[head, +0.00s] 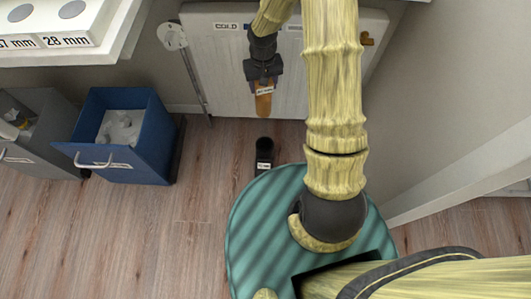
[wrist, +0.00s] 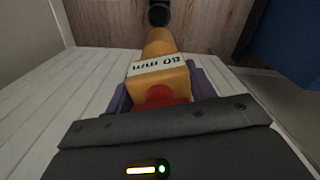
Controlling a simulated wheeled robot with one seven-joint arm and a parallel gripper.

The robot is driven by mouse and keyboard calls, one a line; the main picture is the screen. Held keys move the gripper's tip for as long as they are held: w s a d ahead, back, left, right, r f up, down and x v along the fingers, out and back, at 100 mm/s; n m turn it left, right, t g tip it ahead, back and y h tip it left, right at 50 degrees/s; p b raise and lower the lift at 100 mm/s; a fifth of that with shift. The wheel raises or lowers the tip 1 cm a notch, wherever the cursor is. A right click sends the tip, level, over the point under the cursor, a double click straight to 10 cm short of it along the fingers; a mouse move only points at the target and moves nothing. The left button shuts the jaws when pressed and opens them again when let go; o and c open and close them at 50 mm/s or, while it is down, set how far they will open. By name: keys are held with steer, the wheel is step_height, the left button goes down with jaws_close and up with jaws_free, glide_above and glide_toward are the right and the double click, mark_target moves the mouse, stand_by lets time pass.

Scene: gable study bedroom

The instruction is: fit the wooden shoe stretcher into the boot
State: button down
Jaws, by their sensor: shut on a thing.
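The wooden shoe stretcher (head: 264,104) is an orange-brown block with a white size label. It hangs end-down from my gripper (head: 263,77), whose jaws are shut on its upper part. In the wrist view the stretcher (wrist: 158,48) sits between the purple fingers of my gripper (wrist: 161,92), with a red part near the jaws. The label is upside down there and ends in mm. The boot (head: 264,155) is black, with a white label, and stands on the floor. The boot's dark top (wrist: 158,13) shows beyond the stretcher's tip in the wrist view. Stretcher and boot appear apart.
A blue open bin (head: 125,160) with pale contents stands at left, beside a grey bin (head: 45,130). A white panel (head: 225,70) with a COLD label stands behind my gripper. Wooden floor is clear between the blue bin and the boot.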

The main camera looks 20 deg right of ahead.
mark_target(265, 115)
steer(key=f+m+b, duration=0.1)
steer(key=f+b, duration=0.1)
steer(key=f, duration=0.3)
steer(key=s+f+m+b, duration=0.1)
steer(key=f+b, duration=0.1)
steer(key=f, duration=0.3)
steer(key=s+f+m+b, duration=0.1)
steer(key=f+b, duration=0.1)
steer(key=f, duration=0.3)
steer(key=shift+s+a+m, duration=0.1)
steer(key=shift+m, duration=0.2)
step_height(265, 115, down, 13)
steer(key=b, duration=0.6)
steer(key=shift+b, duration=0.35)
steer(key=shift+r, duration=0.1)
steer(key=shift+f+b, duration=1.5)
steer(key=shift+f, duration=1.2)
steer(key=c, duration=0.5)
jaws_free()
